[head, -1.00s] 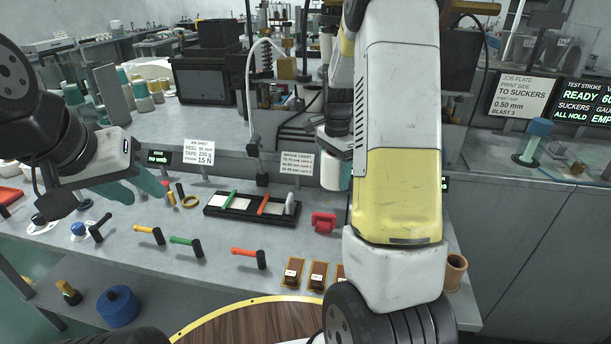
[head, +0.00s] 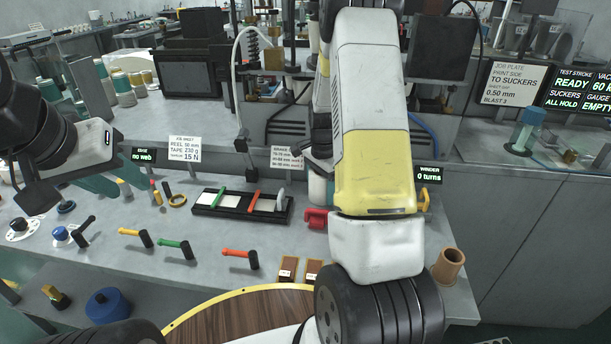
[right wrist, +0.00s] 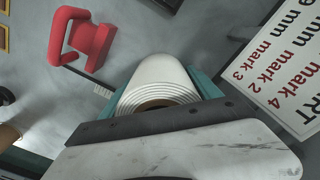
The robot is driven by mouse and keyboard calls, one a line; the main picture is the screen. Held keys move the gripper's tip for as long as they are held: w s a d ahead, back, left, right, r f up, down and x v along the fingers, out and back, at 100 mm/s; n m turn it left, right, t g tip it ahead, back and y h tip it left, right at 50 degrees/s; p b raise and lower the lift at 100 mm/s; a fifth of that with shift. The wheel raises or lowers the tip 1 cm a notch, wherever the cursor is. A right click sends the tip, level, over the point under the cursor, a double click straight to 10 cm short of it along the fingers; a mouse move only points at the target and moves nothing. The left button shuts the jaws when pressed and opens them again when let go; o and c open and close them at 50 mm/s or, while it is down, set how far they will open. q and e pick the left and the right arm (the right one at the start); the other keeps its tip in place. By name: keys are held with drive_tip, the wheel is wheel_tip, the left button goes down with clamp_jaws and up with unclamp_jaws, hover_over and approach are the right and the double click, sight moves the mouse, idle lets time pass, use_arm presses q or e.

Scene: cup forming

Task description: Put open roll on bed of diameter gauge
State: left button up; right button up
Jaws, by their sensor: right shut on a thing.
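The open roll (right wrist: 160,80) is a white roll with layered edges and a brown core, held between the teal fingers of my right gripper (right wrist: 160,90) in the right wrist view. In the head view the white roll (head: 318,188) shows partly beside my right arm, which hides most of that gripper. What looks like the diameter gauge (head: 207,209) is a black bed with white sections, green and red bars and a white disc, on the bench left of the roll. My left gripper (head: 98,186) is at the left, its teal fingers partly hidden; its opening is unclear.
A red clamp-like tool (head: 316,218) stands between the gauge and my right arm; it also shows in the right wrist view (right wrist: 88,42). A chart sign (head: 285,157) stands behind the gauge. Several coloured handles (head: 175,246) line the bench front. A brown cup (head: 449,266) stands at right.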

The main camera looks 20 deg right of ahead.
drive_tip(key=o, duration=1.2)
wheel_tip(320, 180, up, 12)
drive_tip(key=s+a+r+n+t+y, duration=0.25)
drive_tip(key=s+a+r+n, duration=0.5)
drive_tip(key=s+r, duration=0.4)
drive_tip(key=shift+s+a+r+n+t, duration=0.6)
drive_tip(key=shift+s+a+r+n, duration=0.45)
drive_tip(key=shift+s, duration=0.85)
drive_tip(key=shift+s+a+r+n+t, duration=0.7)
drive_tip(key=shift+s+n, duration=0.7)
drive_tip(key=shift+s, duration=0.55)
drive_tip(key=shift+s+a+r+n+t, duration=0.55)
drive_tip(key=shift+s+a+r+n, duration=0.5)
drive_tip(key=shift+s, duration=0.85)
drive_tip(key=shift+d+f, duration=0.15)
drive_tip(key=shift+d, duration=0.05)
